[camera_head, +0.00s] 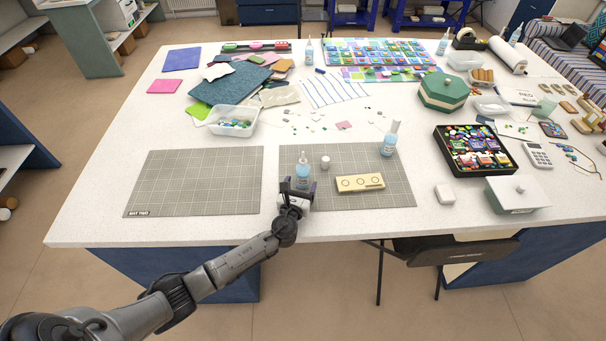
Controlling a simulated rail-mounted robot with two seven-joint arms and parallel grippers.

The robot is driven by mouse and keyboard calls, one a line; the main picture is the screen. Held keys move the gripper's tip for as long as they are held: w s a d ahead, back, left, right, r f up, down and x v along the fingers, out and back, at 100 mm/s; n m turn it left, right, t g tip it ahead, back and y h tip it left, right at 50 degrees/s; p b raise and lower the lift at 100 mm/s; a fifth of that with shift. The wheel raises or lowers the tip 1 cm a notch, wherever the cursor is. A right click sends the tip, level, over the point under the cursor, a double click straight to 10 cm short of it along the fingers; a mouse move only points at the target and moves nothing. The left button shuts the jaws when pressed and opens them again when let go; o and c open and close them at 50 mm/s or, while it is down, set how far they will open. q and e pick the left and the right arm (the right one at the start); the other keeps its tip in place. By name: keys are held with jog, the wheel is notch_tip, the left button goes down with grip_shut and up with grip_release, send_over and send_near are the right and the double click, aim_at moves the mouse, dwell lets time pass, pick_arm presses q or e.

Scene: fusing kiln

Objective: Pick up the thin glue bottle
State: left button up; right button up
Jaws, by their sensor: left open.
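A slim glue bottle (303,172) with pale blue liquid and a narrow tip stands upright on the right grey cutting mat (402,190). My left gripper (298,187) is open at the near side of this bottle, its fingers close to the bottle's lower part. I cannot tell whether they touch it or reach around it. A second blue bottle (389,140) with a white top stands at the mat's right side. My right gripper is not in view.
A small white cap-like cylinder (325,162) and a yellow block with round holes (360,183) lie close to the right of the gripper. The left cutting mat (195,180) is bare.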

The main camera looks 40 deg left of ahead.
aim_at(301, 178)
pick_arm(q)
jog(key=shift+a+b+x, duration=0.25)
jog(key=shift+b+x, duration=0.2)
jog(key=shift+x, duration=2.25)
jog(key=shift+s+f, duration=0.1)
jog(key=c, duration=1.2)
